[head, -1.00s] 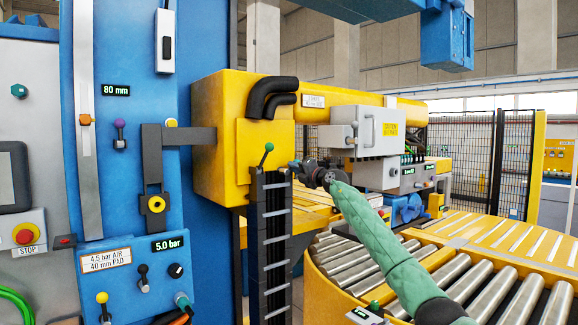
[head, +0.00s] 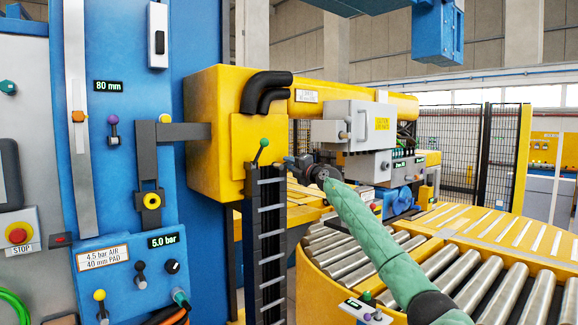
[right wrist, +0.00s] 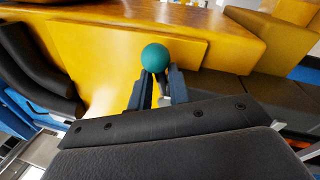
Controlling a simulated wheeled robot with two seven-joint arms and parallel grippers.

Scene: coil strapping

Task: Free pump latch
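A lever with a teal-green ball knob (head: 264,142) stands at the top of a black upright rack (head: 268,240), in front of the yellow housing. I cannot tell whether this lever is the pump latch. My right gripper (head: 288,160) is just right of the knob in the head view, its arm in a green sleeve. In the right wrist view the ball (right wrist: 155,57) lies at the tips of my two dark fingers (right wrist: 160,82), which stand apart. Whether they touch the ball or its stem is unclear. My left gripper is not in view.
Black hoses (head: 264,92) bend over the yellow housing (head: 208,150). A roller conveyor (head: 440,265) lies to the right, under my right arm.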

